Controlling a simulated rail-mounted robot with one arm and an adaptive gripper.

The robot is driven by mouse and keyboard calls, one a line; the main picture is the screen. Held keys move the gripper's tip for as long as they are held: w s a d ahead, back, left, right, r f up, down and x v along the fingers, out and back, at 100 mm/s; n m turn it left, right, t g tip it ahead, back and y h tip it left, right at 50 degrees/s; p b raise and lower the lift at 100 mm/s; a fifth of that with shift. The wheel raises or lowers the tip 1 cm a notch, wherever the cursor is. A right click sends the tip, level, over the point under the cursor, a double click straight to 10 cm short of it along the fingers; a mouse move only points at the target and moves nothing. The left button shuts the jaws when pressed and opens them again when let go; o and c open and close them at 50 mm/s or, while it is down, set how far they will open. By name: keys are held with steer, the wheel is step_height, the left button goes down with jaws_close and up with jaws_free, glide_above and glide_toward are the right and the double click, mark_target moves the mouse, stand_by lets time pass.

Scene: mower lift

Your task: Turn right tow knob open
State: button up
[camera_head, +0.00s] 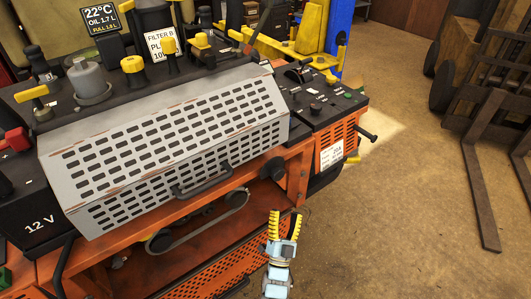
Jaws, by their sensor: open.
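My gripper (285,213) is in the lower middle, in front of the orange frame. Its yellow fingers point up and stand apart, with nothing between them. A round black knob (273,170) sits on the orange frame at the right end of the grey perforated cover, above and slightly left of my fingertips and apart from them. Another black knob or handle (367,135) sticks out from the right side of the orange control box. No readable label marks either as the right tow knob, so I cannot tell which it is.
The grey perforated cover (170,150) has a black handle (202,180). A belt (200,222) runs below it. Yellow-topped controls stand above. The control panel (318,100) is at right. A forklift (480,110) stands far right; the floor (400,220) between is clear.

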steer(key=shift+w+a+r+n+g+y+b, duration=0.7)
steer(key=shift+w+y, duration=1)
steer(key=shift+w, duration=1.6)
steer(key=shift+w+a+r+n+g+y+b, duration=0.3)
steer(key=shift+w+a+r+g+y+b, duration=0.8)
steer(key=shift+w, duration=2.25)
steer(key=shift+w+a+r+n+g+y+b, duration=0.45)
steer(key=shift+w+a+r+y+b, duration=0.9)
steer(key=shift+w+y, duration=1.45)
steer(key=shift+w+a+r+h, duration=0.2)
steer(key=shift+w+r+h, duration=0.05)
steer(key=shift+w+h, duration=0.25)
